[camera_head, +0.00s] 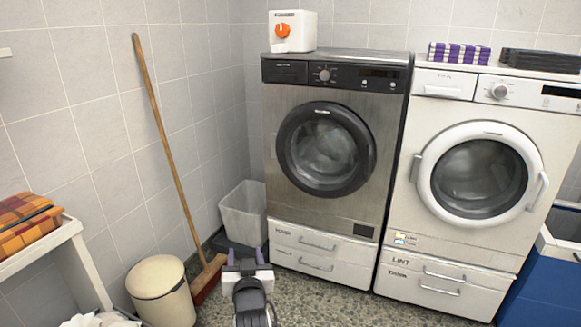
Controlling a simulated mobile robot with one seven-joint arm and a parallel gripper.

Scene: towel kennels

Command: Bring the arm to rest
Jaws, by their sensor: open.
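Nothing shows between the fingers. My arm's dark wrist runs down to the bottom edge of the picture, and the rest of the arm is out of view.
A grey machine (283,200) and a white machine (405,220) stand along the back wall. A white table (75,240) holds folded orange cloth. Speckled floor is clear at the front right.

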